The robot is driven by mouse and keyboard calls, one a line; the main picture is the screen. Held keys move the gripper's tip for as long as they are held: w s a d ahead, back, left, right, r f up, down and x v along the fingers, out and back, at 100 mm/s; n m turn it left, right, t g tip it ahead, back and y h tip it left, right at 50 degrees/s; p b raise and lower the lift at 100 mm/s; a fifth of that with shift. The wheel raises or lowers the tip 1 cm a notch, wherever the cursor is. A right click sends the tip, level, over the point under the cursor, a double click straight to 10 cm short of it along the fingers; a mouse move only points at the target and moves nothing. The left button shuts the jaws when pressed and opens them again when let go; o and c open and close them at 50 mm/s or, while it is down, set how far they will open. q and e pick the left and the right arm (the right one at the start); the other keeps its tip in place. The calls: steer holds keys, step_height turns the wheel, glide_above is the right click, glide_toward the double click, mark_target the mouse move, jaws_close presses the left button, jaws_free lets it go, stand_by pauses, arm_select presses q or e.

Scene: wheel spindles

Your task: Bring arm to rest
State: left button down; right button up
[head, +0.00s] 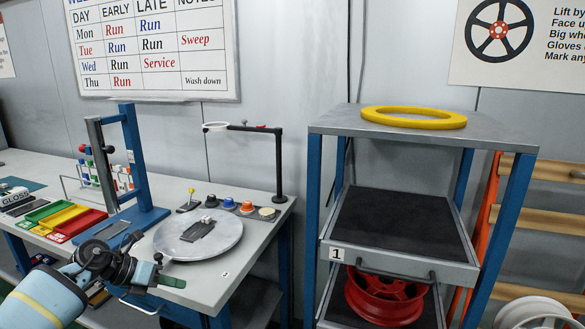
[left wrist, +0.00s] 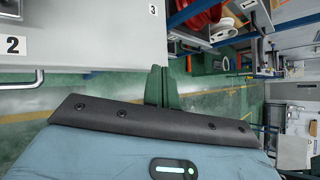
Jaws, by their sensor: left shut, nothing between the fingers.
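My left arm comes in at the lower left of the head view. Its gripper (head: 158,277) is over the front edge of the workbench (head: 225,262), just in front of the round grey plate (head: 224,233). In the left wrist view the two green fingers (left wrist: 162,88) are together with nothing between them. Past them I see green floor and a grey drawer front. My right gripper is not in either view.
A shelf rack (head: 420,134) with a yellow ring (head: 414,112) on top stands to the right. A red wheel (head: 384,300) sits on its lower level. A blue press stand (head: 134,165), coloured trays (head: 65,219) and several knobs are on the bench.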

arm_select(q)
steer(key=s+d+f+n+t+h, duration=0.5)
steer(key=s+d+f+n+t, duration=0.2)
steer(key=s+d+f+n, duration=0.55)
steer(key=s+a+f+n+g+y, duration=0.1)
steer(key=s+f+n+y, duration=0.3)
steer(key=s+n, duration=0.4)
steer(key=s+a+f+n+g+y, duration=0.1)
steer(key=s+f+n+y, duration=0.3)
steer(key=s+n, duration=0.5)
steer(key=s+a+f+n+g+y, duration=0.1)
steer(key=s+f+n+y, duration=0.3)
steer(key=s+n, duration=0.5)
steer(key=s+a+f, duration=0.1)
steer(key=s+f, duration=0.1)
steer(key=s, duration=0.5)
steer(key=shift+f+p, duration=0.25)
steer(key=shift+p, duration=0.1)
